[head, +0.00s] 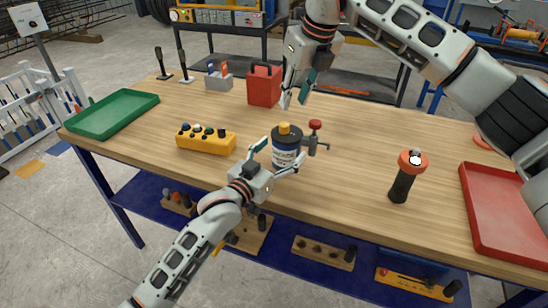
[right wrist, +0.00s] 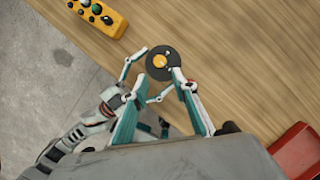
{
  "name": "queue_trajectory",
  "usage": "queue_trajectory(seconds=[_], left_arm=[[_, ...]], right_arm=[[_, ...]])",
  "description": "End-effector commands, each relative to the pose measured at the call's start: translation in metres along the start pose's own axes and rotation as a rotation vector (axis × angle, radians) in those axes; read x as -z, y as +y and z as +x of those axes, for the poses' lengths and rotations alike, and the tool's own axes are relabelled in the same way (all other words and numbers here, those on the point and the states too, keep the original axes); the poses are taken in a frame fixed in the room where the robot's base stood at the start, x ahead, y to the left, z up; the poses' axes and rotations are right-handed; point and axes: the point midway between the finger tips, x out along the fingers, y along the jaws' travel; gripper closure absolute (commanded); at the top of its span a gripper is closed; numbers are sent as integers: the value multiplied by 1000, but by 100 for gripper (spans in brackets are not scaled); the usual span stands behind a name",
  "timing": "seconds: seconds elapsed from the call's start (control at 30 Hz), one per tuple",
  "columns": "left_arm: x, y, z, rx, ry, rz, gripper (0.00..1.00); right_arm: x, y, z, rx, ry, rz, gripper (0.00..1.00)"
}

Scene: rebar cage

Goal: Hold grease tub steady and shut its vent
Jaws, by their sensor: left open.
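The grease tub (head: 287,158), dark with a white label and a yellow cap (head: 284,128) on its lid, stands upright on the workbench. My left gripper (head: 278,158) is open, its fingers spread at the tub's near and left sides; I cannot tell whether they touch it. My right gripper (head: 294,100) is above and behind the tub, pointing down, empty. In the right wrist view its fingers (right wrist: 158,78) are spread apart, with the tub's dark round lid (right wrist: 178,75) beyond their tips. Which part is the vent is unclear.
A red-knobbed tap (head: 315,138) stands close right of the tub. A yellow button box (head: 206,140) is to the left, a red container (head: 264,86) behind. A black, orange-topped tool (head: 403,185) and red tray (head: 493,225) are right; a green tray (head: 113,113) is far left.

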Motion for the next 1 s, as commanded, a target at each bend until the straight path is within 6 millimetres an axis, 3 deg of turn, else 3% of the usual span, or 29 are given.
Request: queue_trajectory(seconds=[0.37, 0.63, 0.67, 0.7, 0.87, 1.0], left_arm=[[0, 0, 7, 0, 0, 0, 23], [0, 0, 7, 0, -1, 0, 87], [0, 0, 7, 0, -1, 0, 87], [0, 0, 7, 0, -1, 0, 87], [0, 0, 7, 0, -1, 0, 87], [0, 0, 7, 0, -1, 0, 87]], right_arm=[[0, 0, 0, 0, 0, 0, 72], [0, 0, 0, 0, 0, 0, 72], [0, 0, 0, 0, 0, 0, 64], [0, 0, 0, 1, 1, 2, 63], [-2, 7, 1, 20, 14, 67, 63], [-5, 22, 1, 72, 38, 227, 63]])
